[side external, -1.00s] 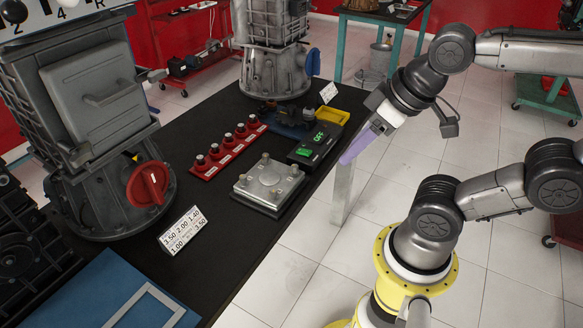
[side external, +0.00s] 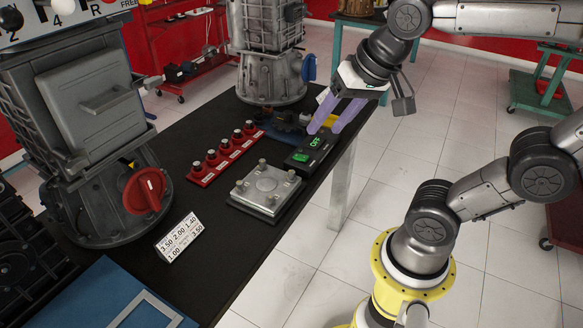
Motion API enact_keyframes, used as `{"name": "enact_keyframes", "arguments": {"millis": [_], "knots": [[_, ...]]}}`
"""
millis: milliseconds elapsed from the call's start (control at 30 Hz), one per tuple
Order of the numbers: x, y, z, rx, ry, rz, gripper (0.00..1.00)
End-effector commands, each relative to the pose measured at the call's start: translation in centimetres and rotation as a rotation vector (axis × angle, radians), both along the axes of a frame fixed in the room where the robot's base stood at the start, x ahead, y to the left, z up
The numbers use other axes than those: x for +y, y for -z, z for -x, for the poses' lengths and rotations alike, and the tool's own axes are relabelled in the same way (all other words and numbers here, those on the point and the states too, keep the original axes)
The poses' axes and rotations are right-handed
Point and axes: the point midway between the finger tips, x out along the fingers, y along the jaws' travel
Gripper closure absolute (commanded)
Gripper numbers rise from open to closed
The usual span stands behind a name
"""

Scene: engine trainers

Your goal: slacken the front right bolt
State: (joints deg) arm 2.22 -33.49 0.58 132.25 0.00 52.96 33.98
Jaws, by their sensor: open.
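A square metal plate (side external: 266,184) with a bolt near each corner lies on the black table. I cannot tell from this view alone which bolt is the front right one; the bolt heads stand up from the plate. My gripper (side external: 322,131) has two purple fingers, spread apart and empty. It hangs above the far end of the black box with the green switch, up and to the right of the plate, apart from the bolts. The box (side external: 312,152) shows a lit green display reading OFF.
A red strip (side external: 226,158) with several red-and-black knobs lies left of the plate. A number card (side external: 180,236), a grey housing with a red knob (side external: 145,190) and a blue panel (side external: 122,295) stand nearer. Another grey housing (side external: 268,70) stands behind.

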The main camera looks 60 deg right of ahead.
Motion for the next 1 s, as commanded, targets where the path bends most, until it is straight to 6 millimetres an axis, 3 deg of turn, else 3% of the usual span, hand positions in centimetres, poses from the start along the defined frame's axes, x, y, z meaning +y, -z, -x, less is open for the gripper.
{"name": "enact_keyframes", "arguments": {"millis": [267, 533, 633, 800, 1000], "knots": [[-3.6, 0.8, -8.2, 0.125, 0.442, -0.159, 0.46], [-9.3, 6.3, -14.8, 0.274, 0.789, -0.237, 0.46], [-11.3, 9.0, -16.1, 0.332, 0.849, -0.241, 0.46], [-13.5, 12.7, -16.4, 0.412, 0.901, -0.242, 0.46], [-14.3, 14.4, -15.9, 0.44, 0.923, -0.244, 0.46]]}}
